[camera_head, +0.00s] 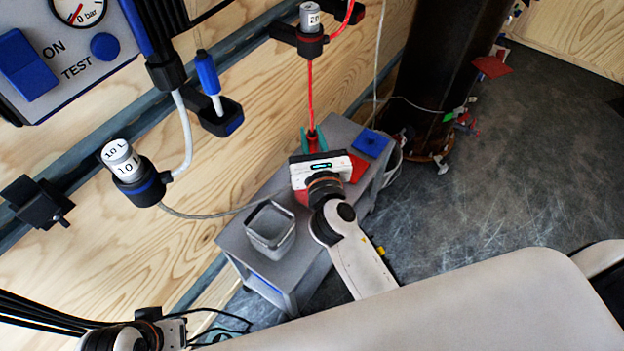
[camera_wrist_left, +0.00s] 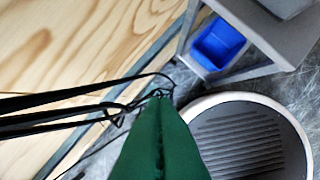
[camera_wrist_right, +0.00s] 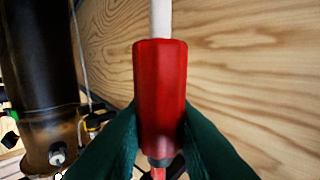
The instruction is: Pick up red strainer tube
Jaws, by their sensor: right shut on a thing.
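The red strainer tube (camera_wrist_right: 160,95) has a thick red body with a white stem at its upper end in the right wrist view. My right gripper (camera_wrist_right: 158,138) is shut on it, one green finger on each side of its lower part. In the head view the gripper (camera_head: 316,138) is above the far part of a grey bench, and a red hose (camera_head: 310,90) runs from the tube up to a filter holder on the wall. My left gripper (camera_wrist_left: 160,130) is shut and empty, its green fingers together, low at the left.
The grey bench (camera_head: 240,240) bears a clear square container (camera_head: 270,228) and a blue item (camera_head: 370,142). A blue-tipped strainer (camera_head: 207,72) sits in a wall holder. A dark pillar (camera_head: 440,70) stands at the back. The floor at right is mostly clear.

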